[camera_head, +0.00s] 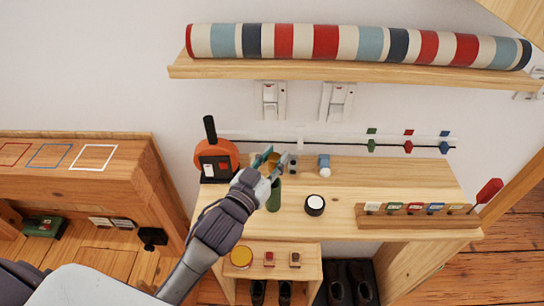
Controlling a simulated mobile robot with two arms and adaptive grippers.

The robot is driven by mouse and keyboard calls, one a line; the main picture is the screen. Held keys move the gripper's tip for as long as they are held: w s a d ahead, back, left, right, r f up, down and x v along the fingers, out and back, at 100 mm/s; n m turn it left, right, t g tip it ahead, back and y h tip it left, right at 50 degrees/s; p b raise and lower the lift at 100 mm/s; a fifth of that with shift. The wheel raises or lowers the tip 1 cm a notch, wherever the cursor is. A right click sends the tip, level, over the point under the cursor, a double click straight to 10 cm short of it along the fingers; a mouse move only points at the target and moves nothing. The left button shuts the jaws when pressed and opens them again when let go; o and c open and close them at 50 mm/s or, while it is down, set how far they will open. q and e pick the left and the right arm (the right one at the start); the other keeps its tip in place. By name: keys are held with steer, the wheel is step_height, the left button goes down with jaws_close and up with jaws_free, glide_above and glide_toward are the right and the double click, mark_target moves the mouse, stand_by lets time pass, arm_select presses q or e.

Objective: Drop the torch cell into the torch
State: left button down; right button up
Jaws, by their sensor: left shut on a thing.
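My left gripper (265,160) is over the back left of the wooden table. It is shut on a small amber-brown piece (274,162), which looks like the torch cell; the fingers hide part of it. A dark green upright cylinder (274,197), which looks like the torch body, stands on the table just below the gripper in the picture. Its top is partly hidden by my gripper, so I cannot tell whether the cell touches it. A short black round piece with a white top (315,204), perhaps the torch's cap, stands to the right of it. My right gripper is not in view.
An orange round device (216,158) with a black handle stands at the back left. Small grey (293,163) and blue-white (324,166) items stand behind the cylinder. A wooden rack (418,220) with coloured tags is at the right. The table's middle right is clear.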

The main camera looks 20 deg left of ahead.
mark_target(273, 195)
arm_select(q)
steer(key=shift+a+f, duration=0.1)
steer(key=shift+f, duration=0.3)
steer(key=shift+w+a+f+b, duration=0.1)
steer(key=shift+a+f+b, duration=0.05)
steer(key=shift+f+b, duration=0.55)
step_height(273, 195, down, 2)
steer(key=b, duration=0.2)
steer(key=shift+b, duration=0.3)
steer(key=shift+f+b, duration=0.55)
steer(key=shift+f, duration=0.4)
steer(key=c, duration=0.8)
jaws_free()
steer(key=shift+o, duration=0.2)
